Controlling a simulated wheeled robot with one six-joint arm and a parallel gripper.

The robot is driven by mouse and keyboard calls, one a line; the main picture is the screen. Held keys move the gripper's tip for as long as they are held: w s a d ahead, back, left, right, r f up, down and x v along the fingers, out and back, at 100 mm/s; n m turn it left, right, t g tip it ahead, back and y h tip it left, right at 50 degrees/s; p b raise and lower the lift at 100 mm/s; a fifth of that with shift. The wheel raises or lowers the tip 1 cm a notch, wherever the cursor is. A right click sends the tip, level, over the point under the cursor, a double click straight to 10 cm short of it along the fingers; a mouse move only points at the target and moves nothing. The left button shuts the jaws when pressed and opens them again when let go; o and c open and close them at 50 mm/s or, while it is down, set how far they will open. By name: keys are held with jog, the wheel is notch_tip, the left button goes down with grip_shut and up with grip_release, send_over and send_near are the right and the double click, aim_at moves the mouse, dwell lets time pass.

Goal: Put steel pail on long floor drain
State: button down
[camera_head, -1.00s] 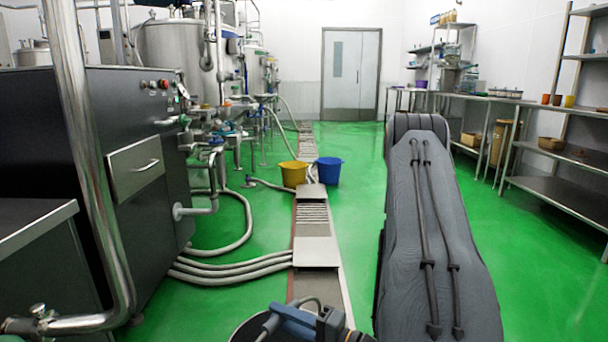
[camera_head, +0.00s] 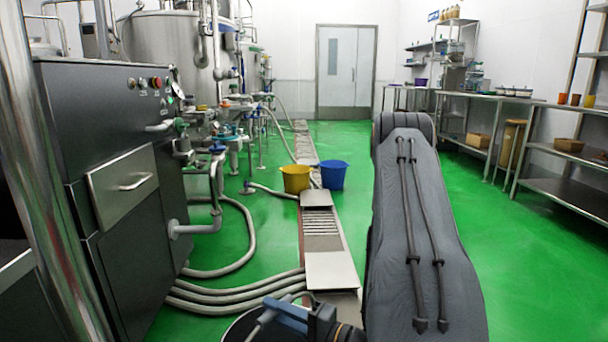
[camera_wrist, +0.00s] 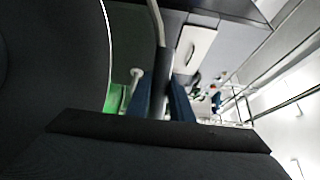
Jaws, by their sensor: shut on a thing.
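The steel pail (camera_head: 243,329) shows only in part at the bottom edge of the head view, as a dark round mouth with a thin bright rim. My gripper (camera_head: 272,317), with blue fingers, is shut on the pail at its upper part; the exact grip point is hard to see. In the wrist view, the fingers of my gripper (camera_wrist: 163,98) show beside a large dark curved surface, which looks like the pail (camera_wrist: 55,60). The long floor drain (camera_head: 331,270) runs from near the pail toward the back door, with steel plates and a slotted grate. The pail's base is hidden.
A yellow bucket (camera_head: 296,180) and a blue bucket (camera_head: 331,175) stand at the drain's far part. Grey hoses (camera_head: 235,290) reach the drain from the left. A dark control cabinet (camera_head: 110,180) stands left. Steel tables (camera_head: 485,140) line the right wall. Green floor is open on the right.

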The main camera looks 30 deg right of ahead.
aim_at(300, 295)
jog(key=w+d+h, duration=0.1)
jog(key=d, duration=0.1)
jog(key=w+d+f+m+h, duration=0.1)
jog(key=w+d, duration=0.1)
jog(key=d, duration=0.1)
jog(key=w+d+t+h, duration=0.1)
jog(key=w+d, duration=0.1)
jog(key=shift+d+f+m, duration=0.15)
jog(key=shift+d+m, duration=0.1)
jog(key=shift+m, duration=0.15)
jog(key=w+d+r+m+h+b, duration=0.1)
jog(key=w+d+r+m+h, duration=0.2)
jog(key=d, duration=0.7)
jog(key=w+d+r+m+h, duration=0.2)
jog(key=w+d+h, duration=0.25)
jog(key=d, duration=0.55)
jog(key=w+d+r+m+h+b, duration=0.1)
jog(key=w+d+r+m+h, duration=0.25)
jog(key=d, duration=0.55)
notch_tip(300, 295, down, 10)
jog(key=h+b, duration=0.1)
jog(key=b, duration=0.2)
jog(key=shift+d+f, duration=0.15)
jog(key=shift+f, duration=0.2)
jog(key=c, duration=1.6)
grip_release()
jog(key=shift+s+f+g, duration=0.1)
jog(key=shift+f+g, duration=0.2)
jog(key=shift+o, duration=0.2)
jog(key=shift+r, duration=0.15)
